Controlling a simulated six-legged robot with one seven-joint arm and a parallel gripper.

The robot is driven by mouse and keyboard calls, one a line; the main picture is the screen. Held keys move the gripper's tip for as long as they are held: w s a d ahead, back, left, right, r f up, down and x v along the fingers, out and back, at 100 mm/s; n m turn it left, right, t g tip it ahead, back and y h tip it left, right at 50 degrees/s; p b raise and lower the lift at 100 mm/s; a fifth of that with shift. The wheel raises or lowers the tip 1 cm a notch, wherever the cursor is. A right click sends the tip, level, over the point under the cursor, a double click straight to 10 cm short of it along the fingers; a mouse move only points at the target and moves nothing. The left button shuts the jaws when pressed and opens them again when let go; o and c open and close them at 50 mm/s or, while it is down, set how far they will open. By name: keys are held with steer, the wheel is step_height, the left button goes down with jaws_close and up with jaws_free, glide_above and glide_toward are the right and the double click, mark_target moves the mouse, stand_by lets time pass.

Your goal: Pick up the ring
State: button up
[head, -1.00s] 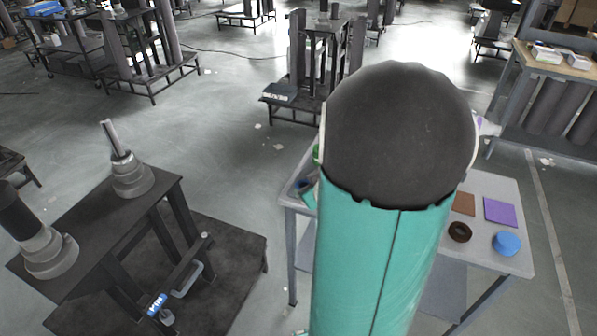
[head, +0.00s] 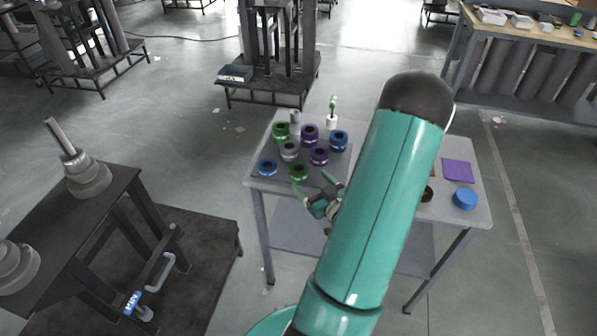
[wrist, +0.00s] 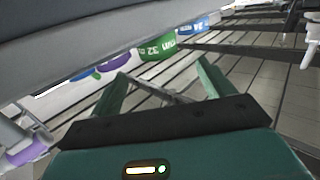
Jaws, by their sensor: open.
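A dark brown ring (head: 428,194) lies on the grey table, partly hidden behind my arm in the head view. I cannot tell which piece the task means. My gripper (head: 312,182) is open and empty at the table's front edge, close to the near green piece. In the wrist view, its spread fingers (wrist: 162,70) point toward a green piece marked 32 (wrist: 158,47); nothing is between them.
The grey table (head: 470,210) also bears a purple square (head: 457,171), a blue disc (head: 466,198) and a white upright piece (head: 332,121). A dark stand (head: 110,185) with stepped cones is at the left.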

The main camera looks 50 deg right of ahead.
mark_target(298, 167)
steer(key=x, duration=0.8)
steer(key=shift+w+f, duration=0.1)
steer(key=shift+f, duration=0.05)
steer(key=shift+c, duration=0.2)
steer(key=c, duration=1.1)
steer(key=shift+c, duration=0.2)
